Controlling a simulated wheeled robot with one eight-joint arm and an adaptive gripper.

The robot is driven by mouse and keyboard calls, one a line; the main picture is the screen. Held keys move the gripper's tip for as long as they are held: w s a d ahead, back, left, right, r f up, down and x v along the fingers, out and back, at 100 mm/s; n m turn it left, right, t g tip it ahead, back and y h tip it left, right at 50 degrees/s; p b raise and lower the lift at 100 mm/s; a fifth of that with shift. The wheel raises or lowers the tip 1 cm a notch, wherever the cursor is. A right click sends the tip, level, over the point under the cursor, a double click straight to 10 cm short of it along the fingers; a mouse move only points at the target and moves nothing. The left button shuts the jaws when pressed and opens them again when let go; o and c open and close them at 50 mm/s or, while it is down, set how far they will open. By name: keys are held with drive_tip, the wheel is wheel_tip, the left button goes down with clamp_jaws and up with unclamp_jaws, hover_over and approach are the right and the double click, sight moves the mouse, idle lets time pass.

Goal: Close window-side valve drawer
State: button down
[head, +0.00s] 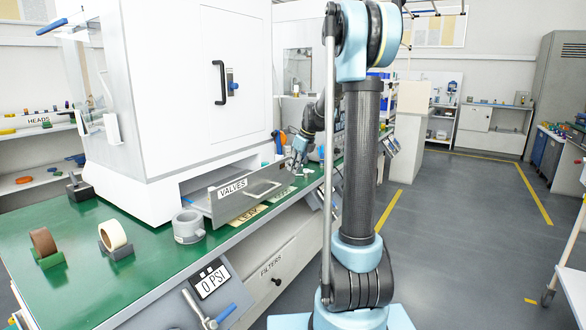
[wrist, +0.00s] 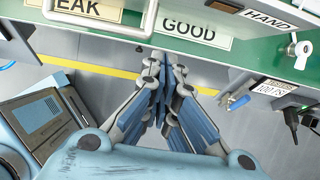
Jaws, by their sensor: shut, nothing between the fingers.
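The grey drawer labelled VALVES (head: 232,189) sits under the white press cabinet in the head view. It stands out from the cabinet, and a gap shows behind its front panel. It has a pale loop handle (head: 263,190), and a loop handle (wrist: 82,16) also shows at the upper left of the wrist view. My gripper (head: 300,146) is near the right end of the drawer front. In the wrist view my gripper (wrist: 163,75) is shut and empty, its fingers together over the bench edge.
The white press cabinet (head: 190,75) stands on the green bench (head: 125,268). A grey cup-like part (head: 188,227) sits left of the drawer front. A GOOD label (wrist: 190,28) and a HAND-marked panel (wrist: 265,18) show in the wrist view.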

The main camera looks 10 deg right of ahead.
drive_tip(key=w+a+f, duration=0.4)
drive_tip(key=a+f, duration=0.1)
drive_tip(key=f, duration=0.1)
drive_tip(key=shift+f, duration=0.2)
idle(0.4)
